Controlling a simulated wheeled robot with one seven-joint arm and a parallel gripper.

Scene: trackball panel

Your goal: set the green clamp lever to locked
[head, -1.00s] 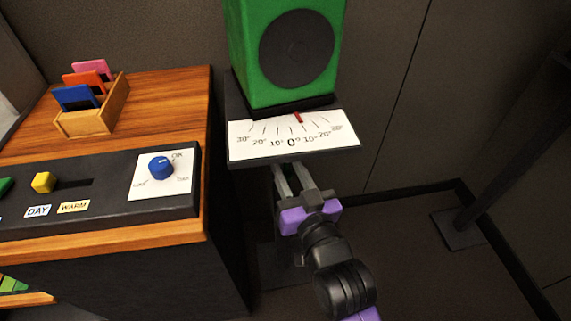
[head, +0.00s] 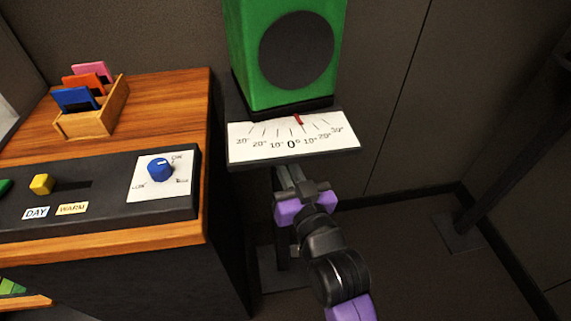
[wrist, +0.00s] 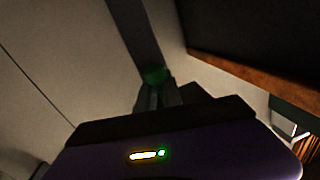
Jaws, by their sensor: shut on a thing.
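In the wrist view a dim round green knob (wrist: 154,75), which looks like the end of the green clamp lever, sits at the tips of my gripper (wrist: 157,97). The fingers are shut on it. The rest of the lever is hidden and its position cannot be told. In the head view my gripper (head: 283,178) is just below the front edge of the white angle scale plate (head: 270,146), with its fingertips hidden under it. A green speaker (head: 250,60) stands on the plate, and its red pointer (head: 298,119) lies a little right of the 0° mark.
A wooden cabinet (head: 160,100) with a black control panel (head: 110,190) stands to the left. It carries a blue knob (head: 159,168), a yellow slider (head: 41,184) and a card holder (head: 95,118). A dark post base (head: 455,232) is at the right. A wall is behind.

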